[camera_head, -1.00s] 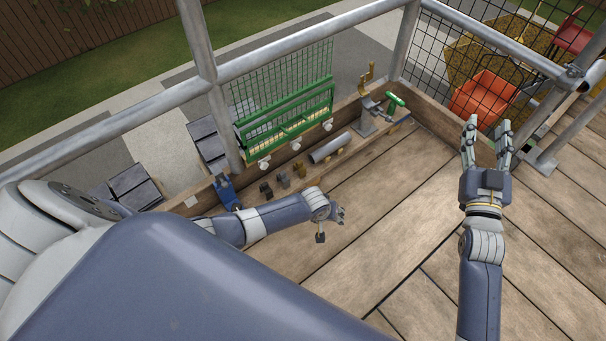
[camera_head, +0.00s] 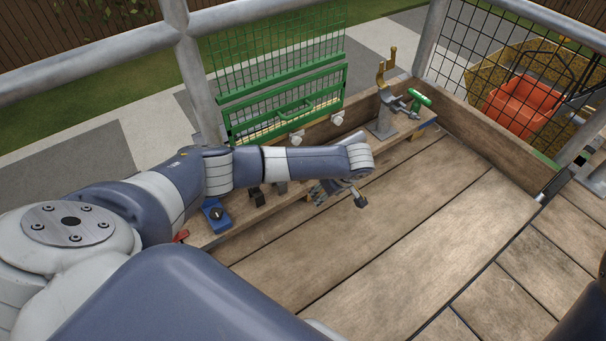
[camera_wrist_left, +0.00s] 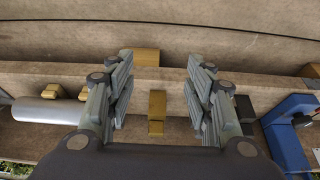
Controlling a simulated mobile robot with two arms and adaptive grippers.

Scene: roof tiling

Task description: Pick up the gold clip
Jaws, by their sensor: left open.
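In the left wrist view the gold clip (camera_wrist_left: 157,105) sits on the wooden ledge, between the two fingers of my left gripper (camera_wrist_left: 159,62). The fingers are open, one on each side of it, with visible gaps. A gold block (camera_wrist_left: 147,57) shows beyond it near the fingertips. In the head view my left gripper (camera_head: 340,190) hangs low beside the ledge, and my arm hides the gold clip.
Dark clips (camera_head: 257,195) and a blue tool (camera_head: 215,215) stand on the ledge. A grey stand with a brass fork (camera_head: 385,80) is at its far end. A grey cylinder (camera_wrist_left: 47,110) lies left in the wrist view. The plank deck (camera_head: 400,215) is clear.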

